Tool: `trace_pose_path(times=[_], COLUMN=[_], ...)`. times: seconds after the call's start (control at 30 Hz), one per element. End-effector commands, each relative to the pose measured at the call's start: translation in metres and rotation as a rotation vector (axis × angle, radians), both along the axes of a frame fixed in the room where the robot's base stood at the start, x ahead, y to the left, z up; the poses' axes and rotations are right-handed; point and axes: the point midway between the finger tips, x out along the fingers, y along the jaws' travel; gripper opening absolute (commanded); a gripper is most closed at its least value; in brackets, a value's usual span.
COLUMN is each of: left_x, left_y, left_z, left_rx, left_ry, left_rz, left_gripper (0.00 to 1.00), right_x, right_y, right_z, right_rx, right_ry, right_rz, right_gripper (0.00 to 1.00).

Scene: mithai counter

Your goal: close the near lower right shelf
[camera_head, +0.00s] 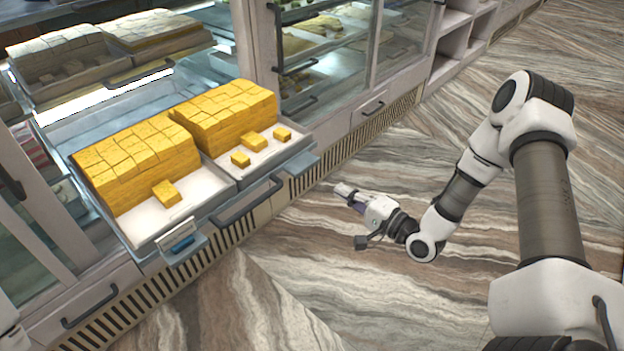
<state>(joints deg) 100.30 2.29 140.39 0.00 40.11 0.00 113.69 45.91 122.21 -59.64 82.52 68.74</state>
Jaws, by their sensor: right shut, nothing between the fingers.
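The lower shelf (303,165) of the counter is pulled out toward the floor side, with a dark bar handle (247,201) along its front. It carries two white trays of yellow sweet blocks (225,115), with a few loose pieces in front. My right gripper (342,190) is shut and empty. It appears to the right of the shelf's front right corner, apart from it, with its fingers pointing left toward the counter. My left gripper is out of view.
A label holder (181,243) sticks out at the shelf's front left. An upper shelf with paler sweets (60,50) is above on the left. A white post (255,40) and glass doors stand behind. The marble-patterned floor (330,270) in front is clear.

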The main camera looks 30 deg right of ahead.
Motion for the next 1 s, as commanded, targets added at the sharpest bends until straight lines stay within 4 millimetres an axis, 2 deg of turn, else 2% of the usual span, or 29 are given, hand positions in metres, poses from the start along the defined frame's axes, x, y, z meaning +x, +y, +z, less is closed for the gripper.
trace_pose_path(times=[0.03, 0.2, 0.43, 0.6, 1.0], left_x=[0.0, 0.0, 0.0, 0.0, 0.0], left_y=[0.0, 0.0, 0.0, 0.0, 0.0], left_z=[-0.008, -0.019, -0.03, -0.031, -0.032], left_rx=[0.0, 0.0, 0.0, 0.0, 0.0], left_ry=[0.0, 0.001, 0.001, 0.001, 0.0], left_rz=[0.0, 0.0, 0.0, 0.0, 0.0], left_gripper=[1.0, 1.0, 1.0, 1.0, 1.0], right_x=[0.01, 0.046, 0.084, 0.093, 0.095], right_y=[0.006, 0.018, 0.032, 0.035, 0.036], right_z=[-0.004, -0.004, -0.002, -0.001, -0.001], right_rx=[-0.004, -0.004, -0.002, 0.0, -0.001], right_ry=[-0.003, -0.003, -0.002, 0.0, 0.0], right_rz=[0.006, 0.006, 0.003, 0.001, 0.001], right_gripper=[0.0, 0.0, 0.0, 0.0, 0.0])
